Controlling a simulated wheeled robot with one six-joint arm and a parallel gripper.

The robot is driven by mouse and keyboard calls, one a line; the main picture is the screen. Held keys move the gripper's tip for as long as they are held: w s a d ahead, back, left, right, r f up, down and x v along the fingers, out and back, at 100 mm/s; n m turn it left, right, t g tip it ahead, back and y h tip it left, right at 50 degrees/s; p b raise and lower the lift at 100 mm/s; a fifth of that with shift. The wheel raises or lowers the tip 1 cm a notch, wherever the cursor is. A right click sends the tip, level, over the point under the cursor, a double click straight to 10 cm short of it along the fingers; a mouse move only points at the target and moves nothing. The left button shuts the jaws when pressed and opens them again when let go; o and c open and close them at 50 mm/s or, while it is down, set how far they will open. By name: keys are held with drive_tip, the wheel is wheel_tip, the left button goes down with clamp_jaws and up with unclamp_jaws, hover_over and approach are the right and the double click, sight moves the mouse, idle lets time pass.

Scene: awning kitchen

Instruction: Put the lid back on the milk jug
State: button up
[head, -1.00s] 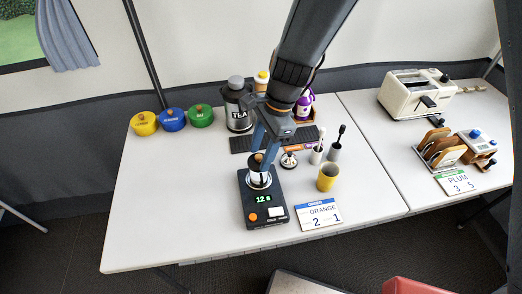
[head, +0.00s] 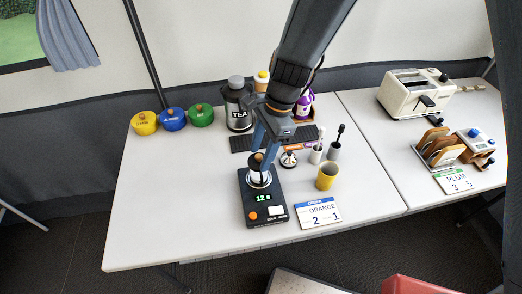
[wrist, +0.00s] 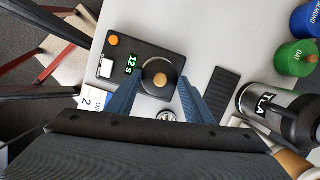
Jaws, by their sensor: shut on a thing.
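A small silver vessel (head: 260,182), seemingly the milk jug, stands on a black pad (head: 273,213) with a green "12 s" display. A dark round lid (head: 257,168) with a wooden knob shows at its top; in the wrist view the knob (wrist: 160,79) is in the middle of the dark disc. My gripper (head: 260,160) points down over the pad, shut on the lid, with one blue finger on each side. I cannot tell whether the lid is seated or just above the rim. A small silver piece with a dark knob (head: 289,159) lies on the table behind the pad.
A yellow cup (head: 327,178) and an "ORANGE 2 1" card (head: 318,212) are right of the pad. Coloured pots (head: 172,119) are at back left.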

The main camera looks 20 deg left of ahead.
drive_tip(key=o, duration=1.1)
drive_tip(key=shift+o, duration=0.5)
drive_tip(key=o, duration=0.4)
drive_tip(key=shift+r, duration=0.15)
drive_tip(key=shift+r+p, duration=3.4)
